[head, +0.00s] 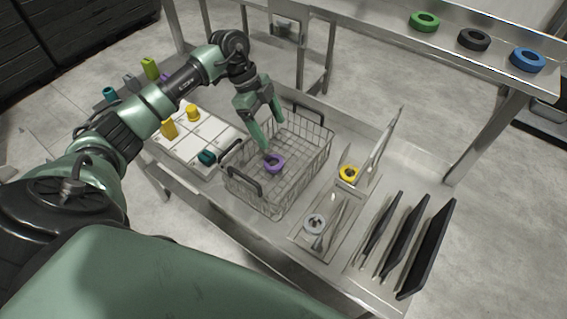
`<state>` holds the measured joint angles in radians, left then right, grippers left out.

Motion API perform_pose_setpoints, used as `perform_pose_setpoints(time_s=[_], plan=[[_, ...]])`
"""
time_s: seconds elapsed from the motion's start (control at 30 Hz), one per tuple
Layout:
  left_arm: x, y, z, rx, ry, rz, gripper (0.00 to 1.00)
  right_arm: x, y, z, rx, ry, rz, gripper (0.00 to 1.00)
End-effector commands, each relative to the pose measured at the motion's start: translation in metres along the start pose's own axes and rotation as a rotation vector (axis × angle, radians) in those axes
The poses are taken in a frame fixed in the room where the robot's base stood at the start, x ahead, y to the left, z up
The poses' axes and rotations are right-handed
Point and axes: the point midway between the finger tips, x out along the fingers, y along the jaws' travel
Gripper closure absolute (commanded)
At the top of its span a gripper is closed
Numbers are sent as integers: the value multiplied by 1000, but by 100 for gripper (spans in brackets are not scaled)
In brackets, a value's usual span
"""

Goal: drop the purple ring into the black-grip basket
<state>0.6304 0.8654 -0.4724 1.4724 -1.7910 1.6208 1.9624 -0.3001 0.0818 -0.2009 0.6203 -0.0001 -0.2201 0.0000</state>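The purple ring (275,164) is seen within the outline of the wire basket, near its middle. It appears to lie on the basket's floor. The black-grip basket (322,150) is a wire basket with black handles, standing on the steel table. My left gripper (276,137) reaches in over the basket from the upper left, pointing down. Its two green fingers are spread apart with nothing between them. One fingertip is right by the ring's upper edge and overlaps it in the picture; I cannot tell whether they touch. My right gripper is not in view.
Left of the basket, a white board (188,142) holds yellow and teal pieces. To the right are a yellow ring (349,173), a grey ring (315,223) and upright black plates (426,248). Green (424,22), black (474,40) and blue (527,60) rings lie on the raised shelf.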

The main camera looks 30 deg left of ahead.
Motion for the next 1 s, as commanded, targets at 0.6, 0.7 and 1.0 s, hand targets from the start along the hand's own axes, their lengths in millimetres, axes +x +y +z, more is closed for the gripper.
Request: perform_pose_setpoints(time_s=[0.6,0.7,1.0], plan=[[-50,-1,1,0,-1,-4,20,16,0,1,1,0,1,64],[-65,-1,1,0,-2,-3,20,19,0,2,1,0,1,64],[-78,0,0,0,0,1,20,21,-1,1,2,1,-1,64]])
